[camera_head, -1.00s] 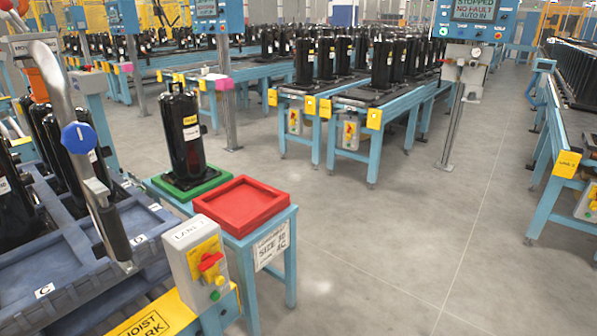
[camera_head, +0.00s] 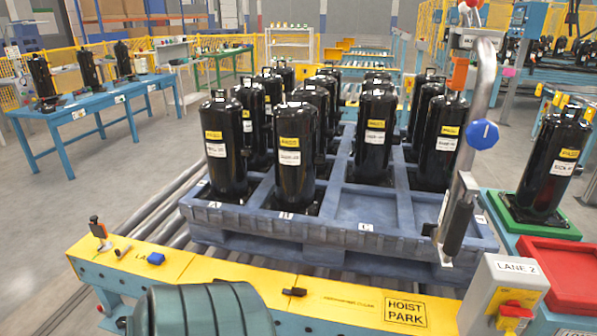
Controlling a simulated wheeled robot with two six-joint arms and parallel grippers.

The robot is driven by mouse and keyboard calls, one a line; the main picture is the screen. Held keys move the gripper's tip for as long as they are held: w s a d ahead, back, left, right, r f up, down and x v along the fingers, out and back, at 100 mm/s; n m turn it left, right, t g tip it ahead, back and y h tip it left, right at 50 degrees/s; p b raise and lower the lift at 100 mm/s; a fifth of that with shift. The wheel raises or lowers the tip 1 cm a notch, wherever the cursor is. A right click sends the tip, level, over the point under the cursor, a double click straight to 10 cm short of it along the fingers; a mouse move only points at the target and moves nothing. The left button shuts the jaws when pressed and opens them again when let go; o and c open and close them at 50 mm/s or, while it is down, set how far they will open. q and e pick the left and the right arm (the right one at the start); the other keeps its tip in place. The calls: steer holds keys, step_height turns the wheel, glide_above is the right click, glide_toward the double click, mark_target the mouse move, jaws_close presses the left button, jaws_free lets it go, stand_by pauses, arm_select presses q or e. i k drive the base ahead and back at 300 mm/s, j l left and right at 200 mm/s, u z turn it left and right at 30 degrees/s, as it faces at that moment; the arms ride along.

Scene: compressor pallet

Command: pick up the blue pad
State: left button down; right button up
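I see no thing that is clearly a blue pad. A green pad (camera_head: 563,230) lies on the stand at the right, with a black compressor (camera_head: 546,168) upright on it. A red tray (camera_head: 566,272) sits in front of it at the right edge. A small blue piece (camera_head: 155,258) lies on the yellow beam at the lower left; it is too small to tell what it is. Neither of my grippers is in view.
A blue pallet (camera_head: 300,227) with several upright black compressors stands on rollers ahead. A hoist handle (camera_head: 459,215) with a blue knob hangs over its right side. A grey control box (camera_head: 503,290) stands front right. Blue tables (camera_head: 100,100) stand back left, with open floor around them.

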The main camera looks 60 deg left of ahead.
mark_target(157, 259)
steer(key=u, duration=3.15)
steer(key=i+j+z, duration=0.1)
steer(key=i+j, duration=0.1)
steer(key=i, duration=0.05)
